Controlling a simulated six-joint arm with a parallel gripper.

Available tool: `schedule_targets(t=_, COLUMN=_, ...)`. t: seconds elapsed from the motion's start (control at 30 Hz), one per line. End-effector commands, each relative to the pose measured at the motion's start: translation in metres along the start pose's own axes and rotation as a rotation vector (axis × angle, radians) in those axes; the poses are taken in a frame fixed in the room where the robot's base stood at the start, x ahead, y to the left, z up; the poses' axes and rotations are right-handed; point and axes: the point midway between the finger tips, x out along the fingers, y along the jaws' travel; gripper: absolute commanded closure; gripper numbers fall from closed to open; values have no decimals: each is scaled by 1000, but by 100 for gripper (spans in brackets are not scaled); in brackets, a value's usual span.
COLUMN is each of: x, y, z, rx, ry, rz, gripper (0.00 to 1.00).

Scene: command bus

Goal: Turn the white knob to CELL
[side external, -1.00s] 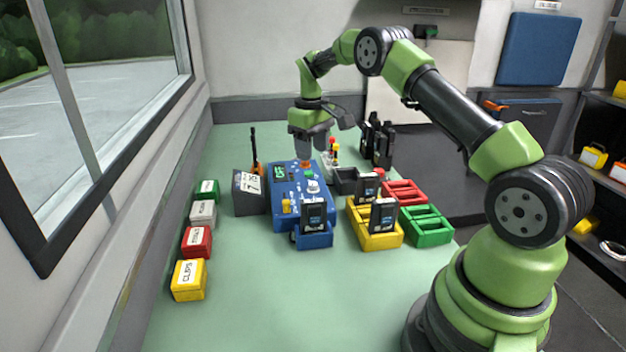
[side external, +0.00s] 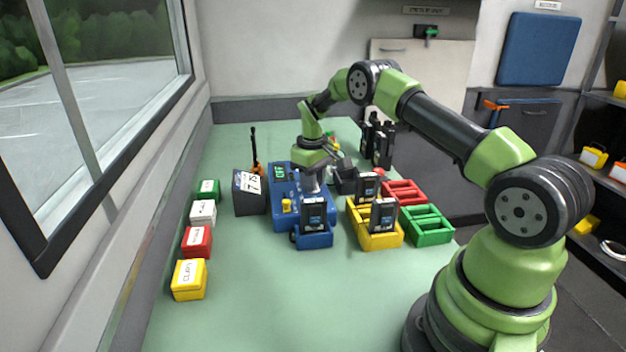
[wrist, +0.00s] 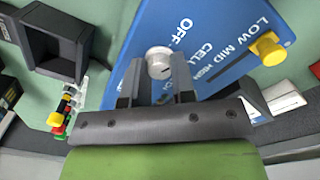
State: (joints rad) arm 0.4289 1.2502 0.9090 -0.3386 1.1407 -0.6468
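The white knob (wrist: 159,62) sits on the blue panel (wrist: 205,38), with OFF and CELL lettering beside it. Which label its mark faces is too small to tell. My gripper (wrist: 156,76) is open, its two dark fingers on either side of the knob's near edge with visible gaps. In the side view my gripper (side external: 314,186) is tilted and low over the blue panel (side external: 287,212). It hides the knob there.
A yellow knob (side external: 286,205) is also on the panel. A radio (side external: 314,214) stands in a blue holder in front. Yellow (side external: 375,240), red and green trays stand to the right. A dark box (side external: 249,203) is on the left. The front of the bench is clear.

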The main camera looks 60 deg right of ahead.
Motion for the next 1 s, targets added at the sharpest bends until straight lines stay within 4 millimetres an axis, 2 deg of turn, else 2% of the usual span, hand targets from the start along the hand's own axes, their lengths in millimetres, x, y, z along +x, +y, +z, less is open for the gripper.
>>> schedule_targets(t=0.03, x=0, y=0, z=0, rx=0, ry=0, rz=0, gripper=92)
schedule_targets(t=0.07, x=0, y=0, z=0, rx=0, ry=0, rz=0, gripper=99)
schedule_targets(t=0.1, x=0, y=0, z=0, rx=0, ry=0, rz=1, gripper=100)
schedule_targets(t=0.47, x=0, y=0, z=0, rx=66, ry=-2, rz=0, gripper=100)
schedule_targets(t=1.0, x=-1, y=0, z=-1, rx=455, ry=-11, rz=0, gripper=100)
